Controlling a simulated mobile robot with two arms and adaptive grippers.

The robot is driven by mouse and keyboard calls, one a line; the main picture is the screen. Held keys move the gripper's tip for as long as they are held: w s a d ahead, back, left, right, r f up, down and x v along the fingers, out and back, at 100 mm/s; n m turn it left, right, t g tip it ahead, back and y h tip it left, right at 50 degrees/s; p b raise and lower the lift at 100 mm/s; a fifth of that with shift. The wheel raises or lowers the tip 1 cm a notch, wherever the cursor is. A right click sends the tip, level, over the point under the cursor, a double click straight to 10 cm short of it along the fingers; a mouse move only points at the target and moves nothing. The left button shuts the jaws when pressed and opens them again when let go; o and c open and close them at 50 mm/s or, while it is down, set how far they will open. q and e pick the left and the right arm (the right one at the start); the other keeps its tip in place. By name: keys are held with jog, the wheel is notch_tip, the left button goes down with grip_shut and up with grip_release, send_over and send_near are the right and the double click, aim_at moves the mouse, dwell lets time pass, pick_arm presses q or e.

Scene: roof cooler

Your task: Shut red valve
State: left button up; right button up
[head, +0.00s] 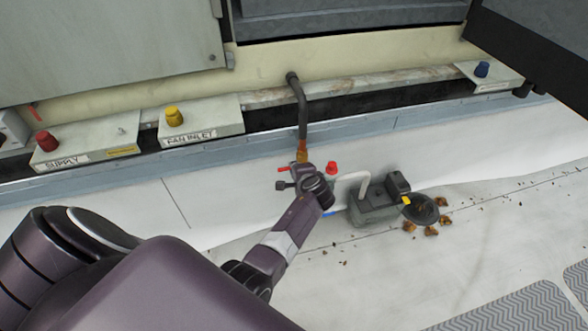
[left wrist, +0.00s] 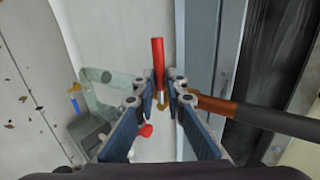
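The red valve's lever (left wrist: 157,55) is a straight red handle on a brass-coloured fitting at the end of a brown pipe (left wrist: 215,105). In the head view its red tip (head: 283,169) shows just left of the pipe's lower end, with most of the valve hidden by my gripper. My left gripper (left wrist: 162,82) is open. Its two fingertips are on either side of the lever's lower end, with a visible gap; contact cannot be told. In the head view my left gripper (head: 300,182) is at the foot of the pipe. My right gripper is in neither view.
A second red knob (head: 331,168) stands right of the gripper, near a grey pump box (head: 372,207) with a pale hose. Boxes with red (head: 47,141), yellow (head: 173,116) and blue (head: 481,69) knobs line the wall. Brown debris (head: 430,230) lies on the white floor.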

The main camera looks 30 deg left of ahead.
pick_arm(q)
jog(key=o, duration=0.4)
jog(key=v, duration=0.7)
jog(key=shift+d, duration=0.2)
jog(key=shift+s+r, duration=0.1)
jog(key=shift+s, duration=0.15)
